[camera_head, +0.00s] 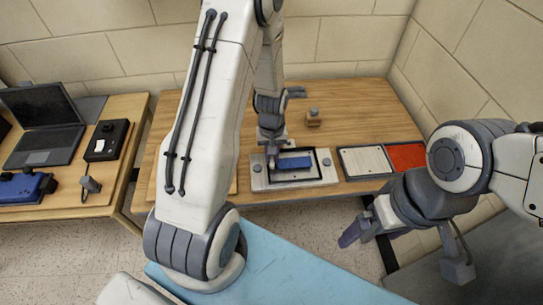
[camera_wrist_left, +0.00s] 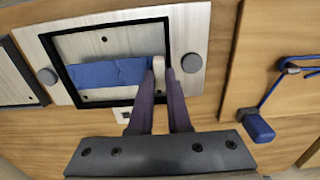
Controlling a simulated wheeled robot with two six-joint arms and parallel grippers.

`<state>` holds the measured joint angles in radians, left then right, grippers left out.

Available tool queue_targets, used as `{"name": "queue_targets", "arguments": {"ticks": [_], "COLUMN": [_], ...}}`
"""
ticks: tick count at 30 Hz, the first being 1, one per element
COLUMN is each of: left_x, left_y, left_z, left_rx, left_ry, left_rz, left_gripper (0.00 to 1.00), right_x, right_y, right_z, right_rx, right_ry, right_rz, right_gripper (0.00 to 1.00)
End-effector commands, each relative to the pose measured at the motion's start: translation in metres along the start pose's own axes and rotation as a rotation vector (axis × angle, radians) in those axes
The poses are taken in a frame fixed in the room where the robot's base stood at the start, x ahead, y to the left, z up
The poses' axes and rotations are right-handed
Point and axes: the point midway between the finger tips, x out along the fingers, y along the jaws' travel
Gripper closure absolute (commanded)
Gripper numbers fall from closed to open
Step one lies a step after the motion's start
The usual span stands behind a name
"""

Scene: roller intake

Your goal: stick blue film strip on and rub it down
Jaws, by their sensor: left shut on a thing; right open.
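The blue film strip (camera_head: 294,162) lies across a pale plate inside a dark square frame (camera_head: 298,181). It also shows in the left wrist view (camera_wrist_left: 108,73), with its right end at my fingertips. My left gripper (camera_head: 273,153) is shut on that end, low over the frame; in the left wrist view its fingers (camera_wrist_left: 160,78) are close together, with a small pale piece between or beside the tips. I cannot tell whether the strip is stuck flat. My right gripper (camera_head: 357,232) is open and empty, in front of the table and clear of it.
A white panel (camera_head: 364,161) and a red panel (camera_head: 406,157) lie to the right. A blue-handled corded thing (camera_wrist_left: 258,127) lies on a wooden board. A laptop (camera_head: 45,125) is on the left table.

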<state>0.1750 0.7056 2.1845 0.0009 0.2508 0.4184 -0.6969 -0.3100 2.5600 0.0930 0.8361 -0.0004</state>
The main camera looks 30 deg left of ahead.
Motion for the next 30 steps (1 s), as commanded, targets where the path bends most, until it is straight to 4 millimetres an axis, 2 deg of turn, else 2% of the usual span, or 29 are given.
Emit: {"name": "queue_targets", "arguments": {"ticks": [9,30], "left_x": [0.0093,0.0096], "left_y": [0.0000,-0.0002], "left_z": [0.0000,0.0004], "left_rx": [0.000,0.000], "left_ry": [0.000,-0.001], "left_rz": [0.000,0.000], "left_gripper": [1.00,1.00], "right_x": [0.0063,0.0038], "right_y": [0.0005,0.0003], "right_z": [0.0003,0.0002], "right_rx": [0.000,0.000], "right_ry": [0.000,0.000], "right_rz": [0.000,0.000], "right_gripper": [0.00,0.00]}}
